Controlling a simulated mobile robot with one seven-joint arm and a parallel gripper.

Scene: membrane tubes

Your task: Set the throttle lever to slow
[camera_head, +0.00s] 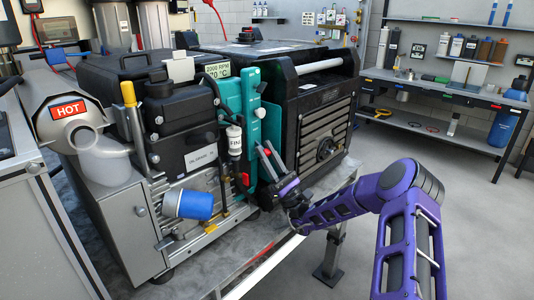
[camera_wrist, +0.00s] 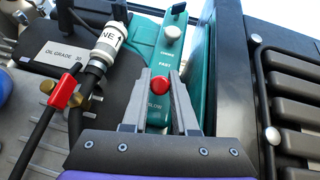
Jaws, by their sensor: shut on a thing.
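The throttle lever's red knob (camera_wrist: 160,85) stands on a narrow teal panel (camera_wrist: 153,126) in the wrist view. The knob sits below the word FAST and above the word SLOW. My gripper (camera_wrist: 163,78) has its two grey fingers on either side of the knob, shut on it. In the head view my gripper (camera_head: 266,153) reaches in at the front of the teal panel (camera_head: 250,95), and a bit of red shows between the fingers. The fingers hide the lever's shaft and part of the panel.
A light grey knob (camera_wrist: 173,33) stands higher on the same panel. A white-labelled tube (camera_wrist: 108,42) and a red-handled valve (camera_wrist: 65,90) are to the left. A black slatted housing (camera_head: 320,115) stands close on the right.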

